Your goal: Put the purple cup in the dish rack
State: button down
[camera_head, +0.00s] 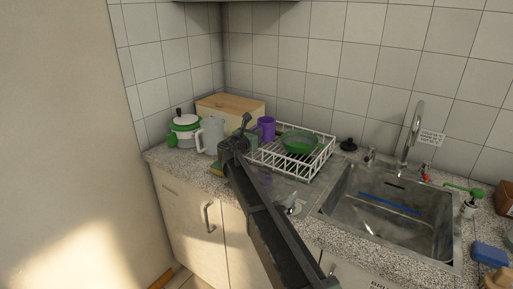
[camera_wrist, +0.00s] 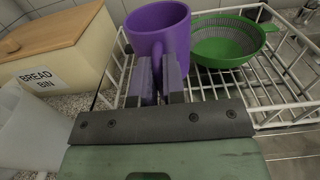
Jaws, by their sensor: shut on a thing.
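The purple cup (camera_head: 267,127) is upright at the left part of the white wire dish rack (camera_head: 312,165). In the wrist view the purple cup (camera_wrist: 159,22) stands upright straight ahead, with its handle toward me, over the rack's wires (camera_wrist: 267,93). My gripper (camera_wrist: 160,80) is shut on the cup's handle, one finger on each side. In the head view my gripper is mostly hidden behind my arm. Whether the cup's base touches the rack's wires cannot be told, as my gripper hides it.
A green colander (camera_wrist: 228,40) sits in the rack, just right of the cup. A wooden-lidded bread bin (camera_wrist: 55,50) stands left of the rack. A clear jug (camera_head: 211,136) and a white-green pot (camera_head: 184,134) are further left. The sink (camera_head: 385,215) is to the right.

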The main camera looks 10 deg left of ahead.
jog(key=shift+f+b, duration=1.15)
jog(key=shift+f, duration=0.8)
jog(key=shift+s, duration=0.1)
jog(key=c, duration=1.2)
grip_release()
jog(key=shift+r, duration=0.3)
jog(key=shift+r+p, duration=0.6)
jog(key=shift+p, duration=0.35)
jog(key=v, duration=1.2)
jog(key=shift+f+b, duration=0.4)
